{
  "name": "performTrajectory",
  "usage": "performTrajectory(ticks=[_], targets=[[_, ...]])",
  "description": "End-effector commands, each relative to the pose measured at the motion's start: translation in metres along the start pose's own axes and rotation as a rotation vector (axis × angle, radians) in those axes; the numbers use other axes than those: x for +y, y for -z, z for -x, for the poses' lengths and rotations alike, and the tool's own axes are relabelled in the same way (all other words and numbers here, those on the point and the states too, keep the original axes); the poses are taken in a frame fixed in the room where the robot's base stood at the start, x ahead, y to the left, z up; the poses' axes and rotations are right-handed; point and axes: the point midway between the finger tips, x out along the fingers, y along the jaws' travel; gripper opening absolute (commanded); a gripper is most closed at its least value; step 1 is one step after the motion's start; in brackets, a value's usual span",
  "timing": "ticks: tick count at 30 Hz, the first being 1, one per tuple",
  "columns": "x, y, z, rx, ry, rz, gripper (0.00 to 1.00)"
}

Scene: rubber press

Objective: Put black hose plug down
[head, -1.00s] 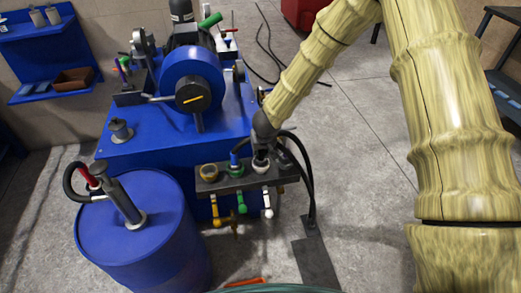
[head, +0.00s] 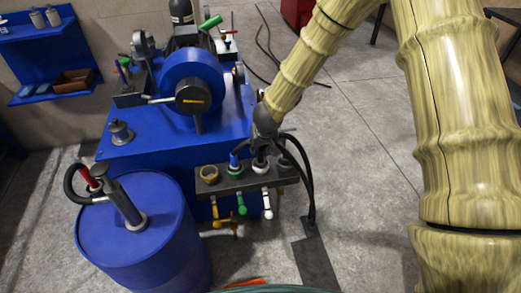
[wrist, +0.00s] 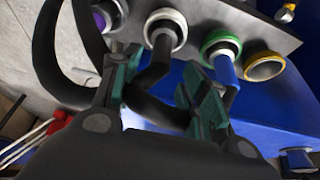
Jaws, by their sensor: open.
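The black hose plug (wrist: 160,62) stands in the white-ringed socket (wrist: 166,30) in the wrist view, its hose bending back between my fingers. My gripper (wrist: 164,92) is open, with one teal-padded finger on each side of the plug and hose. Whether a pad touches the plug I cannot tell. In the head view my gripper (head: 263,138) is just above the white socket (head: 261,167) on the dark socket block (head: 247,181). The plug there is mostly hidden by my gripper.
A blue plug (wrist: 227,72) stands in the green-ringed socket (wrist: 222,44) beside my finger. The yellow-ringed socket (wrist: 265,67) looks empty. A purple-ringed socket (wrist: 103,17) is at the other end. Black hoses (head: 309,185) hang at the right. A blue drum (head: 140,235) stands left.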

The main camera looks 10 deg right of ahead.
Motion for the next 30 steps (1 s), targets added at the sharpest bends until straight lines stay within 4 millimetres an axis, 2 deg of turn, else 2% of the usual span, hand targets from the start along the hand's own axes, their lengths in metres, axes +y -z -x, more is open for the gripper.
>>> performTrajectory(ticks=[9,15,26,29,30], targets=[[-0.001,0.001,0.049,0.001,-0.001,0.002,0.44],[0.0,0.0,0.069,-0.001,-0.001,0.0,0.44],[0.0,-0.002,0.078,-0.002,-0.001,0.0,0.44],[0.004,-0.013,0.071,-0.015,-0.012,0.002,0.44],[0.008,-0.022,0.065,-0.027,-0.02,0.002,0.44]])
